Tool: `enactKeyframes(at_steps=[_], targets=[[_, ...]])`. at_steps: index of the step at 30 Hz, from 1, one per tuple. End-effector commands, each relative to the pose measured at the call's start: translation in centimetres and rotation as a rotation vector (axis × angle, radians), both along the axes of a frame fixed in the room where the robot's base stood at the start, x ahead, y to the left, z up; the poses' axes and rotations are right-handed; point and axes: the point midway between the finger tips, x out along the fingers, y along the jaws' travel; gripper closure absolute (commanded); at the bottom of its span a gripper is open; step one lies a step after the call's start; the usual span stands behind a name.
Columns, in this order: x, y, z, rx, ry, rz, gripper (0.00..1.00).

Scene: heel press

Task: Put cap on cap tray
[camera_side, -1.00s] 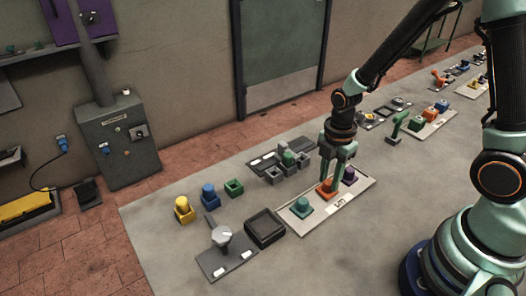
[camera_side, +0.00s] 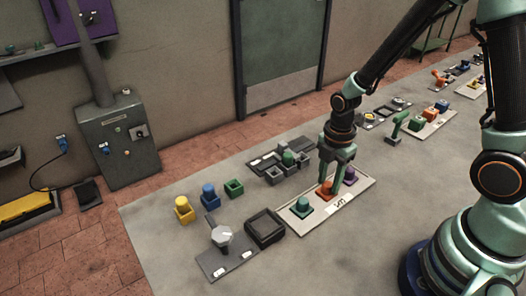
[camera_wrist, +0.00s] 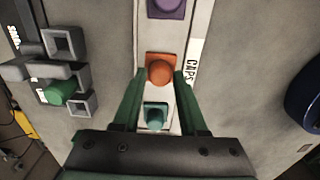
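The pale cap tray (camera_side: 293,223), marked CAPS in the wrist view (camera_wrist: 200,25), lies on the bench with three caps in a row. The teal cap (camera_side: 302,207) is at its left end, the orange cap (camera_side: 326,188) in the middle and the purple cap (camera_side: 350,176) at the right. My gripper (camera_wrist: 160,72) points down over the middle of the tray. Its green fingers stand on either side of the orange cap (camera_wrist: 160,69), with a narrow gap seen at each side. The orange cap sits upright on the tray.
A dark tray with grey square holders and a green piece (camera_side: 288,158) lies behind the cap tray. An empty black square bin (camera_side: 265,229) and a grey device with a knob (camera_side: 222,236) stand to the left. Yellow (camera_side: 183,208) and blue (camera_side: 209,195) pieces stand farther left.

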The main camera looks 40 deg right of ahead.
Motion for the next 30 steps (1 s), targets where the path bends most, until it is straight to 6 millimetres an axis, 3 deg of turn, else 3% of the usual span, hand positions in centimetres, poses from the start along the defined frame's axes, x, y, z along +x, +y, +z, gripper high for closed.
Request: enactKeyframes(at_steps=[2, 11, 16, 30], targets=[[0.0, 0.0, 0.0, 0.000, 0.000, 0.000, 0.31], [0.0, 0.0, 0.1, 0.000, -0.001, 0.000, 0.31], [0.1, 0.0, 1.1, 0.000, -0.003, 0.000, 0.31], [0.1, 0.0, 9.3, 0.000, -0.007, 0.000, 0.31]])
